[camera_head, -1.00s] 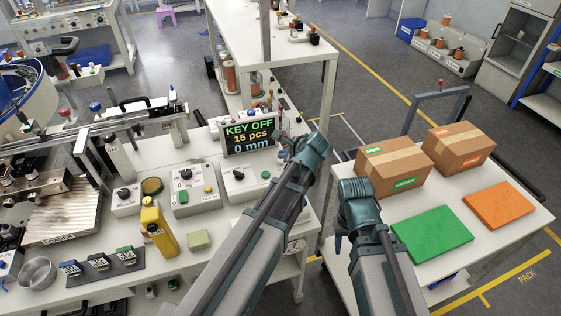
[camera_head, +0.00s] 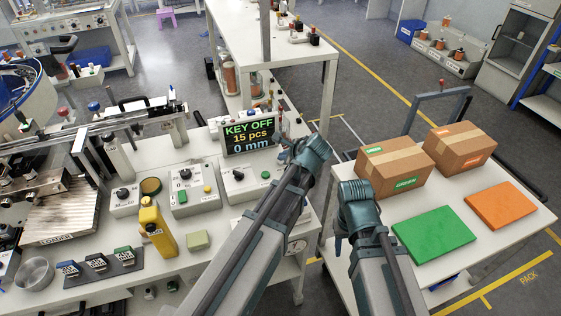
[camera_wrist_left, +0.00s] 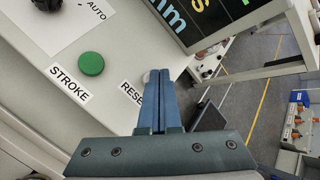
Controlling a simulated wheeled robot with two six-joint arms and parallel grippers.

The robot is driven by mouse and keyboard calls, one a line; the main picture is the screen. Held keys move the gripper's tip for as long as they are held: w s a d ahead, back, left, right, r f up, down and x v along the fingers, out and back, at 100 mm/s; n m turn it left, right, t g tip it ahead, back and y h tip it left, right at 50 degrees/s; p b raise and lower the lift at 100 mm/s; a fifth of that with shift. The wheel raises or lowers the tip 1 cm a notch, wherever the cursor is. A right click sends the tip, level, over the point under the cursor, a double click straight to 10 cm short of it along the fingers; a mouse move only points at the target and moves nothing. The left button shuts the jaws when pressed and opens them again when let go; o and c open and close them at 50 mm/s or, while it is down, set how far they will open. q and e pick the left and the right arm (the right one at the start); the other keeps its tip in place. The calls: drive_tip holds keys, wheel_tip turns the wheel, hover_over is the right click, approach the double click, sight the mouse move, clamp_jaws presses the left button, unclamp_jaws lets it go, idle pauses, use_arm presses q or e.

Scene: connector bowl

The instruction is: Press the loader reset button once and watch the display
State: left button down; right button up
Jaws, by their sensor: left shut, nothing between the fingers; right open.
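The display (camera_head: 249,136) stands at the back of the white bench and reads KEY OFF, 15 pcs and 0 mm. My left gripper (camera_head: 284,153) is right of and just in front of it, its fingers small in the head view. In the left wrist view the closed blue fingers (camera_wrist_left: 158,77) are empty and lie over the end of the RESET label (camera_wrist_left: 133,93). The reset button is mostly or wholly hidden behind them; contact cannot be told. A green button (camera_wrist_left: 91,64) sits by the STROKE label. My right gripper (camera_head: 338,242) hangs open beside the right table.
Control boxes (camera_head: 188,190) with knobs stand left of my left arm. Cardboard boxes (camera_head: 393,168) and green and orange panels (camera_head: 433,232) lie on the right table.

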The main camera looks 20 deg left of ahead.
use_arm(q)
drive_tip(key=shift+f, duration=0.25)
drive_tip(key=shift+r, duration=0.15)
idle(0.4)
drive_tip(key=shift+r+p, duration=0.7)
drive_tip(key=shift+r, duration=0.05)
drive_tip(key=shift+r, duration=0.15)
wheel_tip(320, 180, up, 5)
drive_tip(key=p, duration=0.5)
drive_tip(key=shift+f, duration=0.2)
idle(0.4)
